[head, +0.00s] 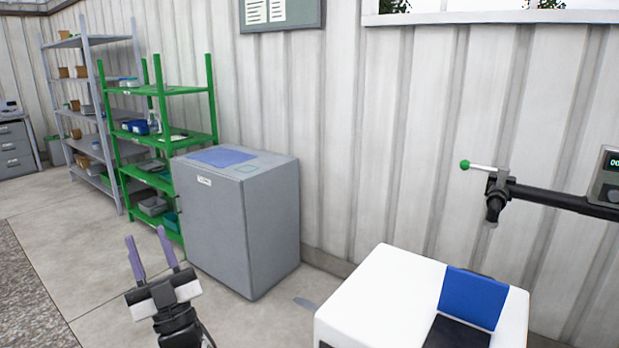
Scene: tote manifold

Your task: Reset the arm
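My gripper (150,250) is at the lower left of the head view, pointing up, with two purple fingers. The fingers stand apart with a clear gap between them and nothing in it. It shows in front of the floor and the lower left part of the grey cabinet, and I cannot tell how far it is from the cabinet. The rest of my arm runs out of the bottom edge of the picture.
A grey cabinet (222,225) stands by the wall. Left of it are a green shelf (185,90) and a grey shelf (88,42) with bins. A white unit with a blue panel (472,298) is at lower right, below a black pipe with a green-knobbed lever (480,167). Floor is open at left.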

